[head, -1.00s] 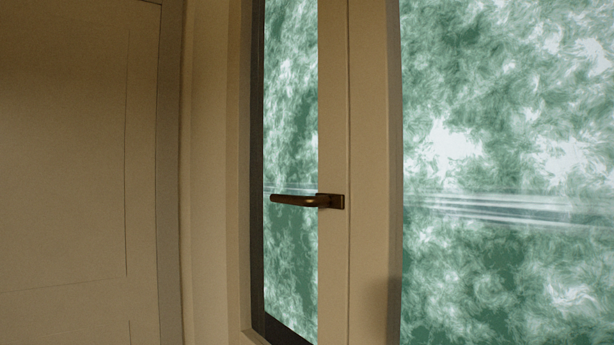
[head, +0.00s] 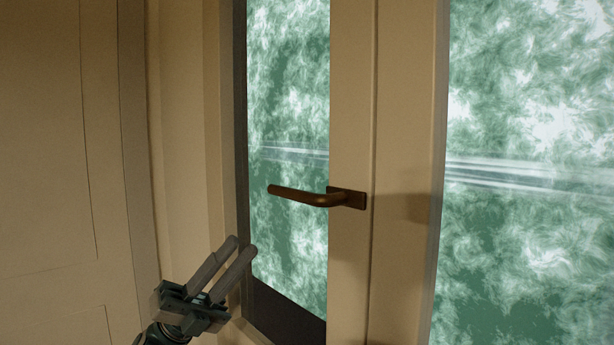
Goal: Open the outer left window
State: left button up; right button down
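The left window (head: 290,110) is a tall narrow pane with cloudy green and white glass. A beige upright (head: 350,90) runs along its right side. A brown lever handle (head: 298,195) is mounted on this upright and points left, nearly level, across the glass. I cannot tell whether the sash is ajar. My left gripper (head: 240,246) is at the lower left of the head view, below and left of the handle and apart from it. Its two fingers point up and right, with a gap between them and nothing held. My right gripper is not in view.
A beige panelled surface (head: 45,150) fills the left side, with a beige wall strip (head: 185,130) beside the window. Another wide pane (head: 535,230) with the same cloudy glass is at the right. The space around the handle is clear.

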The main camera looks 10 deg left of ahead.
aim_at(303, 175)
pick_arm(q)
jog(key=shift+s+d+r+g, duration=0.15)
jog(key=shift+s+d+g, duration=0.1)
jog(key=shift+g, duration=0.05)
jog(key=shift+w, duration=0.1)
jog(key=shift+p+x, duration=4.65)
jog(key=shift+x, duration=4)
jog(key=shift+a, duration=0.1)
grip_shut()
